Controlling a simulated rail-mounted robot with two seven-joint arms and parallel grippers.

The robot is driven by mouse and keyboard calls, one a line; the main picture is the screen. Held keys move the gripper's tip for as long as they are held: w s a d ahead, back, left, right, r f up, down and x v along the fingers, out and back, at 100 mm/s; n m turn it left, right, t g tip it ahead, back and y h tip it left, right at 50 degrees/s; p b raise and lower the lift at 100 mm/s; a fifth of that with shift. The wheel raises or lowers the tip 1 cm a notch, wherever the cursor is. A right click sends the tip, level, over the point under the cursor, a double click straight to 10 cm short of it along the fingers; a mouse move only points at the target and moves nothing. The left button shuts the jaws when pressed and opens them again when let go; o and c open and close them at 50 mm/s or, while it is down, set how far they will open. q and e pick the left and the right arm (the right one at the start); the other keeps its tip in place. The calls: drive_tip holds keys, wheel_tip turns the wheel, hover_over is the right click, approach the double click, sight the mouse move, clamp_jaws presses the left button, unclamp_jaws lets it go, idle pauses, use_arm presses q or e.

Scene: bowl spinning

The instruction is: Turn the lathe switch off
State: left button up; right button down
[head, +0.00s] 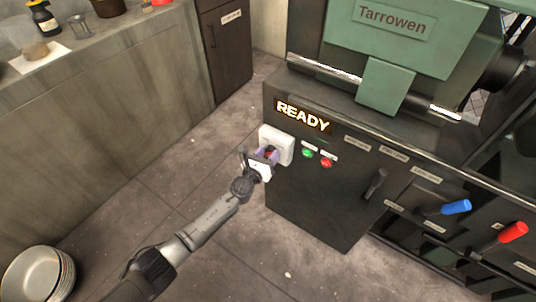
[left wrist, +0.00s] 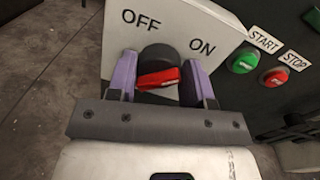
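The lathe switch is a white box (head: 283,145) on the lathe's dark front panel, left of the start and stop buttons. In the left wrist view, the box (left wrist: 115,45) is marked OFF on the left and ON on the right. Below the labels is a dark round knob (left wrist: 160,57) with a red handle (left wrist: 158,79) lying nearly level. Which label the handle points to is unclear. My left gripper (head: 266,154) is open, with its purple fingers (left wrist: 157,80) on either side of the knob and handle. Contact cannot be made out. My right gripper is not in view.
A green start button (head: 307,153) and a red stop button (head: 326,162) sit right of the switch, under a lit READY sign (head: 303,116). A dark lever (head: 375,184), a blue handle (head: 456,207) and a red handle (head: 513,232) are farther right.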

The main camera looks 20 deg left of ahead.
use_arm(q)
drive_tip(key=c, duration=0.4)
drive_tip(key=n, duration=0.4)
drive_tip(key=shift+r+p, duration=0.1)
drive_tip(key=shift+p, duration=0.25)
drive_tip(key=n+p, duration=0.1)
drive_tip(key=n, duration=0.2)
drive_tip(key=shift+a+n+g, duration=0.1)
drive_tip(key=shift+n+g, duration=0.2)
drive_tip(key=shift+g, duration=0.1)
drive_tip(key=n+p, duration=0.2)
drive_tip(key=n, duration=0.3)
drive_tip(key=shift+w, duration=0.1)
drive_tip(key=n+h+p, duration=0.1)
drive_tip(key=n, duration=0.2)
drive_tip(key=shift+a, duration=0.1)
drive_tip(key=shift+n+p, duration=0.35)
drive_tip(key=shift+n, duration=0.25)
drive_tip(key=shift+o, duration=0.2)
